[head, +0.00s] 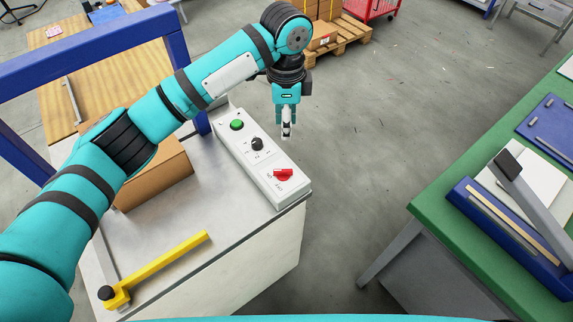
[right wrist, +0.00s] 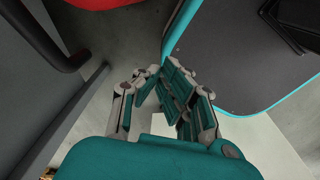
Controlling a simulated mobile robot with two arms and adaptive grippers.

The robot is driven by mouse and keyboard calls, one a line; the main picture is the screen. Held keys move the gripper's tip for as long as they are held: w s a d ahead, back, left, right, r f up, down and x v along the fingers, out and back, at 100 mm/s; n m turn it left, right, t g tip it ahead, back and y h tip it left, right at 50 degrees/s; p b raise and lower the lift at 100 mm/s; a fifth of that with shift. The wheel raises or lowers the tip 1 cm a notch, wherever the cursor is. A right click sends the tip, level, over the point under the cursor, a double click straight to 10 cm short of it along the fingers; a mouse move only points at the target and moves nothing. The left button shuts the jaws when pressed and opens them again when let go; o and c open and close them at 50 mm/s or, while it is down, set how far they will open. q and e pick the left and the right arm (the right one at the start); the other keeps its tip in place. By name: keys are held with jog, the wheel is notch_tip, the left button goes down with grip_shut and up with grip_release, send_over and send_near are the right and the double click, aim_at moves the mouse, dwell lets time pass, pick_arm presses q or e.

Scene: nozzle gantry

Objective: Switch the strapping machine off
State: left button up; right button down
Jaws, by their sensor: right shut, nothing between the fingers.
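The strapping machine (head: 225,235) is a pale cabinet with a blue arch frame. A white control box (head: 271,160) on its edge carries a green button (head: 237,125), a black knob (head: 257,144) and a red rotary switch (head: 284,175) with small labels I cannot read surely. The red handle lies roughly sideways in the head view. My left gripper (head: 287,134) points down, beyond and right of the box in the picture, apart from the red switch; I cannot tell whether it is open. My right gripper (right wrist: 170,88) is shut and empty in the right wrist view.
A yellow lever (head: 160,268) lies over the machine top at the front. A green table (head: 460,190) with blue trays is at the right. A pallet (head: 335,45) stands behind. Grey floor between is clear.

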aim_at(286, 170)
pick_arm(q)
notch_tip(286, 170, down, 17)
jog(key=p, duration=0.2)
jog(key=shift+p, duration=0.35)
jog(key=shift+c, duration=0.4)
grip_shut()
